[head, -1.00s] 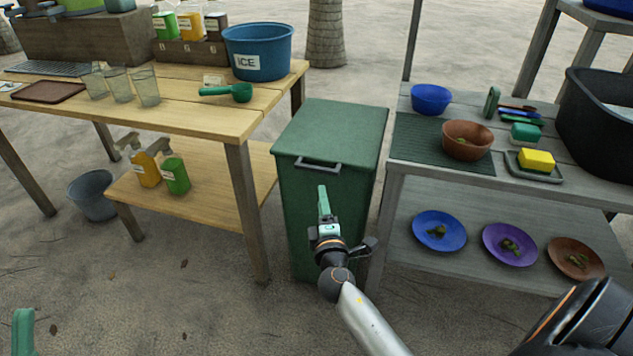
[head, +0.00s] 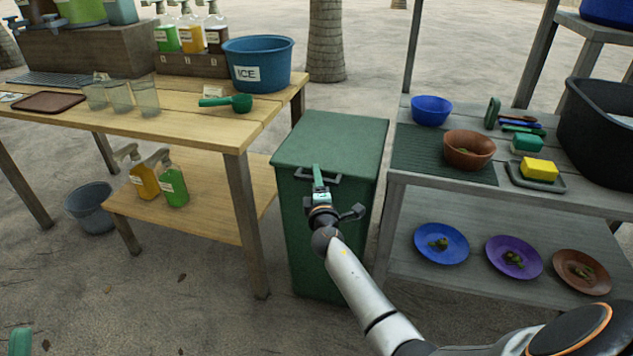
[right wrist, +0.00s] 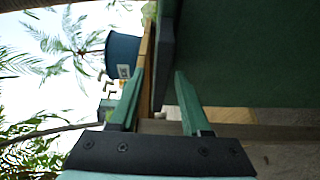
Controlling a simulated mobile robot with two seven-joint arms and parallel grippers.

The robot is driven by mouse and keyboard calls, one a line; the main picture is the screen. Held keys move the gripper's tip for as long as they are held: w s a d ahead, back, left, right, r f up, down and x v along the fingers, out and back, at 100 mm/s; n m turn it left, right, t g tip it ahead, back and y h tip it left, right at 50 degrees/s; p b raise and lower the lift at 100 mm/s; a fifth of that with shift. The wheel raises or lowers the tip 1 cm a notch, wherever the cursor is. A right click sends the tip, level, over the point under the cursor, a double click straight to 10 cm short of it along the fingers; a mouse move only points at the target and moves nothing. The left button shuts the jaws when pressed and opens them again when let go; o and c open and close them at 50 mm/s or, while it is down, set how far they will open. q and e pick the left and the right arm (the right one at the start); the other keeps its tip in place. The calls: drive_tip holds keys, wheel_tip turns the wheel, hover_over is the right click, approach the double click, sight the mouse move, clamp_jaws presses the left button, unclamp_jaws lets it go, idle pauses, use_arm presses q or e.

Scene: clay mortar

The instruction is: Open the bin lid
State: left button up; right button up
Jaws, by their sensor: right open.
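The green bin (head: 299,235) stands between the two tables, its flat green lid (head: 335,140) shut. A grey bar handle (head: 333,180) sits on the lid's front edge. My right gripper (head: 317,175) is open at the handle, its fingers overlapping the left half of the bar in the head view. In the right wrist view my right gripper (right wrist: 157,95) has its green fingers apart, with a dark bar (right wrist: 164,60), apparently the handle, between their lines. Contact cannot be told. Only a green tip of my left gripper (head: 20,342) shows at the lower left; its jaw state is hidden.
A wooden table (head: 215,125) with a blue ice bucket (head: 258,68) and green scoop (head: 228,102) stands close on the left. A grey shelf table (head: 400,178) with bowls and plates stands close on the right. Sand in front is clear.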

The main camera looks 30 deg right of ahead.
clamp_jaws()
idle(0.3)
idle(1.1)
